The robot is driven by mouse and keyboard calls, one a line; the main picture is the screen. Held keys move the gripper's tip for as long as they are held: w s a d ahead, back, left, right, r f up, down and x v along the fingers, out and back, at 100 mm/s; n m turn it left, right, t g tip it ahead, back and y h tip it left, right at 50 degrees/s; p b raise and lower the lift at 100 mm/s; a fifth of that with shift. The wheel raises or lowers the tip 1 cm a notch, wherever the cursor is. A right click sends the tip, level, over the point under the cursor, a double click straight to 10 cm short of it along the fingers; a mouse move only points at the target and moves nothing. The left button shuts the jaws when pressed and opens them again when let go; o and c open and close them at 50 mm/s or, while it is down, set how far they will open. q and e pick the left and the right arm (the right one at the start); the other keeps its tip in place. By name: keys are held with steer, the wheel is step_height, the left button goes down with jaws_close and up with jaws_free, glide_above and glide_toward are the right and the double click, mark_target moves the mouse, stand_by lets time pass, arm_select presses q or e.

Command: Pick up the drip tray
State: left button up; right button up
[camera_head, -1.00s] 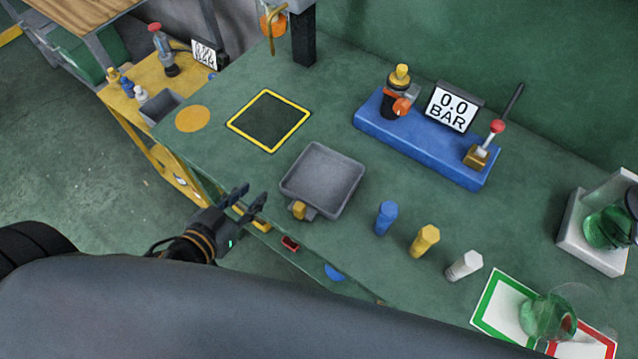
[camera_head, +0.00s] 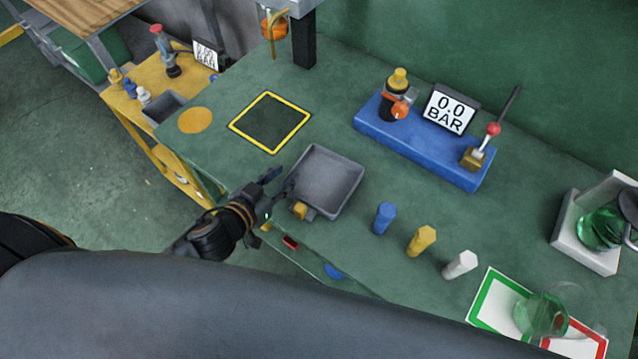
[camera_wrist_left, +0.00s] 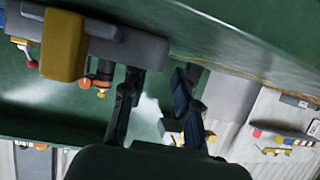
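The drip tray (camera_head: 328,181) is a shallow grey square tray lying on the green bench, with a yellow-ended handle (camera_head: 299,210) at its near left corner. My left gripper (camera_head: 279,182) is open beside the tray's left edge, near the handle. In the left wrist view its two fingers (camera_wrist_left: 155,95) are apart with nothing held between them. The yellow handle block (camera_wrist_left: 64,45) shows there at upper left, with the grey tray part behind it; one finger overlaps the grey part, and I cannot tell whether they touch. My right gripper does not show.
A yellow-outlined square (camera_head: 269,122) lies behind the tray. Blue (camera_head: 384,218), yellow (camera_head: 421,241) and white (camera_head: 460,265) pegs stand to its right. A blue base (camera_head: 420,142) with a gauge stands behind. A glass vessel (camera_head: 541,314) stands at front right.

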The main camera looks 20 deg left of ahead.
mark_target(292, 170)
arm_select(q)
steer(key=p+x, duration=0.1)
steer(key=x, duration=0.3)
steer(key=shift+w+d, duration=0.1)
steer(key=shift+d, duration=0.15)
steer(key=shift+r, duration=0.1)
jaws_close()
